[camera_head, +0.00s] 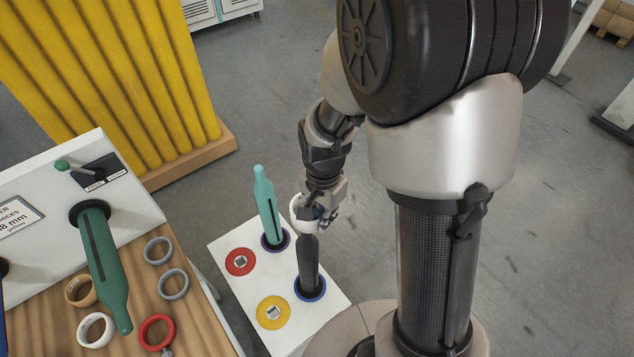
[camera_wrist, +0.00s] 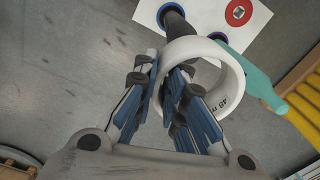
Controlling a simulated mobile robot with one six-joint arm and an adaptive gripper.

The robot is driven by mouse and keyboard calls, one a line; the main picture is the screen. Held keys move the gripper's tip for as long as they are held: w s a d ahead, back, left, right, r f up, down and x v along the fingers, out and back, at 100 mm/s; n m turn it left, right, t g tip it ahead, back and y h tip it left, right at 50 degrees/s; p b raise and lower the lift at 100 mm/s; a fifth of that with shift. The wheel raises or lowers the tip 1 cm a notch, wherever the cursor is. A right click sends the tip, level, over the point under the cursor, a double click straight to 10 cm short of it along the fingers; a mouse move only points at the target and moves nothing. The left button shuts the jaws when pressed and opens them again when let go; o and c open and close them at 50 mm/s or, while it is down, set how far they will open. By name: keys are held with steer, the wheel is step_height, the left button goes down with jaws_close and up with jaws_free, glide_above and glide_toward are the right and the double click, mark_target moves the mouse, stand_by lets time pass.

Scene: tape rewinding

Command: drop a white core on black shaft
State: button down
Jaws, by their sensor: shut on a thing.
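A white core (camera_head: 298,214), a ring marked "48 m..." on its inner wall, is in my gripper (camera_head: 318,208). In the wrist view, the blue fingers of my gripper (camera_wrist: 168,84) pinch one side of the white core (camera_wrist: 233,82). The black shaft (camera_head: 309,265) stands upright on a blue-ringed base, with its top close to the core. In the wrist view the black shaft (camera_wrist: 176,24) passes behind the core's rim. I cannot tell whether its tip is inside the ring or below it.
A teal shaft (camera_head: 267,208) stands beside the black shaft on a white stand (camera_head: 234,284). Red (camera_head: 240,262) and yellow (camera_head: 273,312) discs lie on that stand. Yellow rolls (camera_head: 120,75) stand behind.

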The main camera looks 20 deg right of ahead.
steer(key=shift+s+a+f+m+b, duration=0.1)
steer(key=shift+f+m+b, duration=0.05)
steer(key=shift+f+b, duration=0.25)
steer(key=shift+s+a+f+m+b, duration=0.1)
steer(key=shift+f+m+b, duration=0.05)
steer(key=shift+f+b, duration=0.25)
step_height(320, 180, down, 10)
steer(key=b, duration=0.8)
steer(key=shift+w, duration=0.15)
steer(key=c, duration=1.6)
jaws_free()
steer(key=shift+d, duration=0.1)
